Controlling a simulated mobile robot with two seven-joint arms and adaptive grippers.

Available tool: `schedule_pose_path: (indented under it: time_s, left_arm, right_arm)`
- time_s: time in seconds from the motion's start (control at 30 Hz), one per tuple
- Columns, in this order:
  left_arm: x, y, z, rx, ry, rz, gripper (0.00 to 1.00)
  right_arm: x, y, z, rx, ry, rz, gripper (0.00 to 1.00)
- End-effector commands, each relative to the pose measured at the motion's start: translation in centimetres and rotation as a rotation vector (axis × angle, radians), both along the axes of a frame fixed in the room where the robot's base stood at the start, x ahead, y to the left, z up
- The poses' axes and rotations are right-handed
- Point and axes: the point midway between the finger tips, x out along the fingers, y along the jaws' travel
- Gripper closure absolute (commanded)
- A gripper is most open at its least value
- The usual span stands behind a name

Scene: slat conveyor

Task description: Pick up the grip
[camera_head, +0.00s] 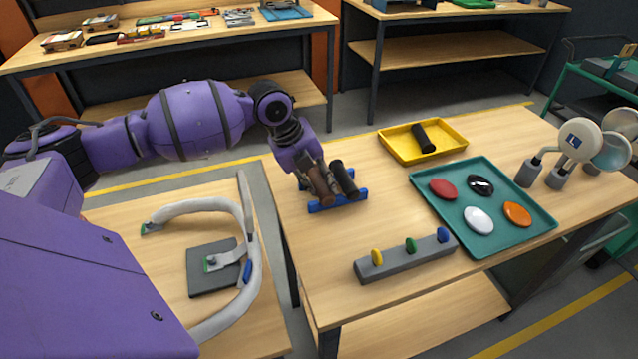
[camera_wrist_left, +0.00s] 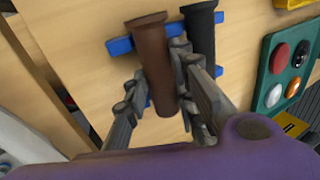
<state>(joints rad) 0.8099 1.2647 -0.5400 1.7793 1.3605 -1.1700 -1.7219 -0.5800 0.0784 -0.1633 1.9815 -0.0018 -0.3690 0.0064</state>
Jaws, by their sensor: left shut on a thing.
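A brown ribbed grip (camera_head: 322,187) lies slanted on a blue rack (camera_head: 352,197) at the left edge of the table. It also shows in the left wrist view (camera_wrist_left: 152,55). My left gripper (camera_head: 313,182) reaches down over the rack and is shut on the brown grip, one finger on each side in the left wrist view. A black grip (camera_head: 344,178) lies right beside it on the same rack and also shows in the left wrist view (camera_wrist_left: 199,37). Another black grip (camera_head: 423,138) lies in a yellow tray (camera_head: 396,147). My right gripper is not in view.
A teal tray (camera_head: 510,247) holds red, black, white and orange oval pieces. A grey bar (camera_head: 405,261) with yellow, green and blue pegs stands in front. Round-headed stands (camera_head: 577,140) are at the right. A curved white frame (camera_head: 240,290) lies on the left table. The table between rack and trays is clear.

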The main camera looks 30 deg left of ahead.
Motion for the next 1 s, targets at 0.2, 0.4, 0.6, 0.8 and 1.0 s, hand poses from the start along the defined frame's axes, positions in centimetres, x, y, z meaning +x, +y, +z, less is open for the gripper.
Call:
schedule_pose_path:
  time_s: [0.2, 0.4, 0.6, 0.8, 1.0]
  left_arm:
    - [0.1, 0.1, 2.5, 0.001, -0.004, -0.001, 1.0]
    - [-1.2, -2.5, 6.1, 0.0, -0.005, -0.006, 1.0]
    - [-3.4, -6.6, 9.8, -0.001, -0.004, -0.01, 1.0]
    - [-5.3, -10.2, 11.6, 0.0, -0.003, -0.005, 1.0]
    - [-6.3, -12.0, 12.5, 0.0, -0.001, -0.002, 1.0]
  right_arm:
    - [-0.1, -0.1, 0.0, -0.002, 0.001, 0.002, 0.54]
    - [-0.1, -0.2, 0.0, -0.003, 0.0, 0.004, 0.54]
    - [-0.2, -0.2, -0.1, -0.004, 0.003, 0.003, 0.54]
    - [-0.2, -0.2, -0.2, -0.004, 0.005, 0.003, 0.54]
    - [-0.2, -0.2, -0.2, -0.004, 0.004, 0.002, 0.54]
